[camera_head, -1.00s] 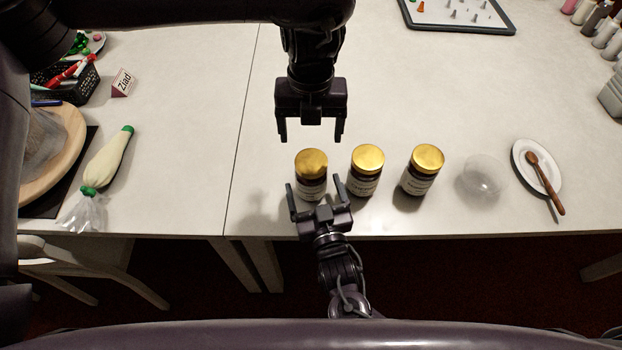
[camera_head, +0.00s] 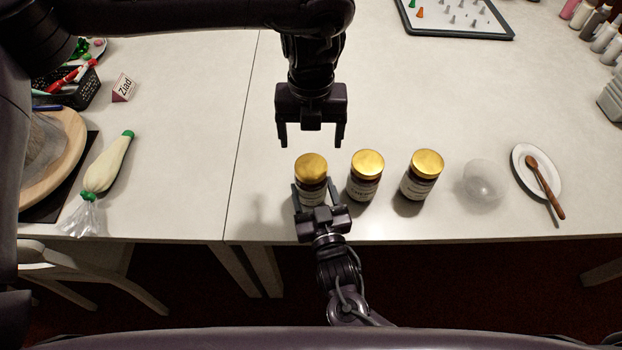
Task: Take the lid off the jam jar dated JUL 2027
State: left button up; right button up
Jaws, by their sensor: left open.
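Three dark jam jars with gold lids and pale labels stand upright in a row: the left jar (camera_head: 311,171), the middle jar (camera_head: 366,173) and the right jar (camera_head: 421,178). The dates on their labels are too small to read. My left gripper (camera_head: 310,143) points down, open and empty, behind and above the left jar. My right gripper (camera_head: 315,191) comes from the front edge with its fingers on either side of the left jar's body, below the lid. I cannot tell whether they press on it. The gripper hides part of this jar's label.
A clear bowl (camera_head: 484,181) and a white plate (camera_head: 522,155) with a wooden spoon (camera_head: 545,188) stand right of the jars. A piping bag (camera_head: 108,165), a name card (camera_head: 123,88) and a black basket (camera_head: 82,90) are at left. The table's middle is mostly clear.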

aim_at(311, 166)
pick_arm(q)
jog(key=shift+m, duration=0.4)
pick_arm(e)
grip_shut()
pick_arm(q)
jog(key=m, duration=0.2)
jog(key=shift+m, duration=0.3)
jog(key=m, duration=0.5)
jog(key=shift+f, duration=0.1)
jog(key=shift+m, duration=0.3)
jog(key=shift+f, duration=3.9)
